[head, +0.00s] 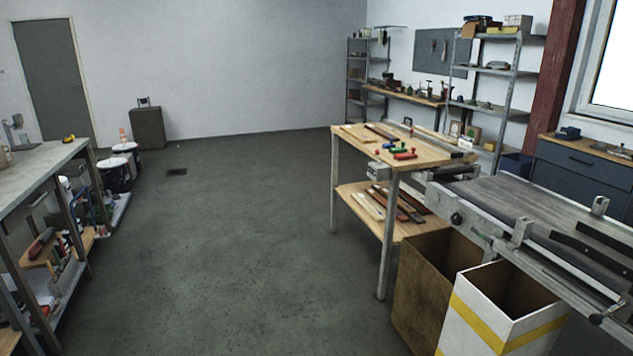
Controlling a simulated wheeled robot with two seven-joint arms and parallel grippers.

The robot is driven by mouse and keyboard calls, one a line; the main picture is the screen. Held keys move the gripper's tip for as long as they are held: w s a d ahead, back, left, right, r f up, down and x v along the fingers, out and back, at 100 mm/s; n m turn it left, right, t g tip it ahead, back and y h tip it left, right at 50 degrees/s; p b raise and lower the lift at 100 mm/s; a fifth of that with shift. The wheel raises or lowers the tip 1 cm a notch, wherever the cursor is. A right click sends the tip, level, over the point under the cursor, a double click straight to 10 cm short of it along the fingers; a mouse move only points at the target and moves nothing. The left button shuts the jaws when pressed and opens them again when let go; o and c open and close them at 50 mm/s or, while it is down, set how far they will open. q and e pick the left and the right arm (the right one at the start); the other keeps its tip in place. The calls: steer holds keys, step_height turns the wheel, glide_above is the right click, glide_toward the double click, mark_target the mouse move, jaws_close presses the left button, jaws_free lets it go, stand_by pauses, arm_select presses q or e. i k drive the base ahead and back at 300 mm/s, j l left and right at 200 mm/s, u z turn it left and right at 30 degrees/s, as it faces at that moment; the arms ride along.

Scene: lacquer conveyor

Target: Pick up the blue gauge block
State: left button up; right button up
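A small blue item (388,146) lies among small red and green pieces on the top of a wooden table (434,157) right of centre in the head view. It may be the blue gauge block, but it is too small and far off to be sure of its shape. Neither of my grippers is in view.
A conveyor (515,200) runs along the right, with a brown bin (408,290) and a white bin with yellow stripes (470,325) before it. A workbench (40,165) stands at the left. The middle floor (230,250) is clear.

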mark_target(388, 145)
steer(key=i, duration=2.55)
